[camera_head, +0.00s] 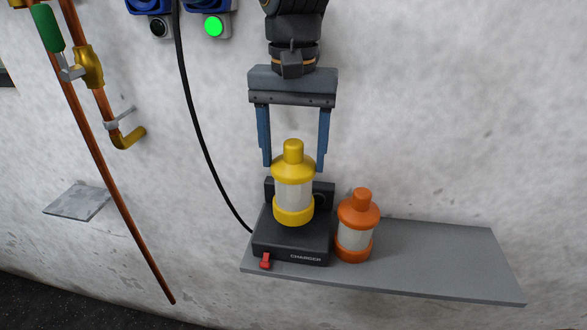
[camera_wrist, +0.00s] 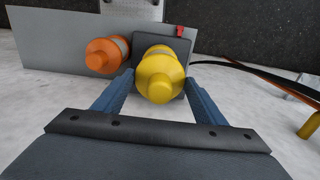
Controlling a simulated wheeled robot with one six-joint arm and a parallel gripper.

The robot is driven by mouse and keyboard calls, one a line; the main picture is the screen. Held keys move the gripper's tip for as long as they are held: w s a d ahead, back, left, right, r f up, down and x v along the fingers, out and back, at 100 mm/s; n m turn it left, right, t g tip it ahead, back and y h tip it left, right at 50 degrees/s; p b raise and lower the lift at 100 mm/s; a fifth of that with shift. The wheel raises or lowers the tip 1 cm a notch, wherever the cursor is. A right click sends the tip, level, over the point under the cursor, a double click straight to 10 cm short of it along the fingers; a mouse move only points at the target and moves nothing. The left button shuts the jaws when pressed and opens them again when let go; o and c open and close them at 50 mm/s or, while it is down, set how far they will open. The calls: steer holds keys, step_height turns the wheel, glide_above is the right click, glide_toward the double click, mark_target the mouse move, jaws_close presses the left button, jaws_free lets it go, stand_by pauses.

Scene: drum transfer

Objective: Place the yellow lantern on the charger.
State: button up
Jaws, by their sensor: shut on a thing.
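The yellow lantern (camera_head: 293,190) has a pale clear middle and a round top knob. It is upright over the black charger (camera_head: 290,246), its base at the charger's top face; I cannot tell for sure whether it touches. My gripper (camera_head: 294,168) points down from above, its blue fingers on both sides of the lantern's upper part, shut on it. In the wrist view the yellow lantern (camera_wrist: 159,72) sits between the fingertips, with the charger (camera_wrist: 178,48) behind it. The lantern hides part of the charger's top.
An orange lantern (camera_head: 357,228) stands close to the right of the charger on the grey shelf (camera_head: 440,262). The shelf's right part is clear. A red lever (camera_head: 265,260) is on the charger's front. A black cable (camera_head: 193,125) and copper pipes (camera_head: 118,180) lie to the left.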

steer(key=shift+f, duration=2.15)
steer(key=o, duration=1.8)
steer(key=shift+c, duration=0.2)
steer(key=shift+o, duration=0.2)
step_height(320, 180, up, 12)
steer(key=shift+r+b, duration=0.1)
steer(key=shift+b, duration=0.6)
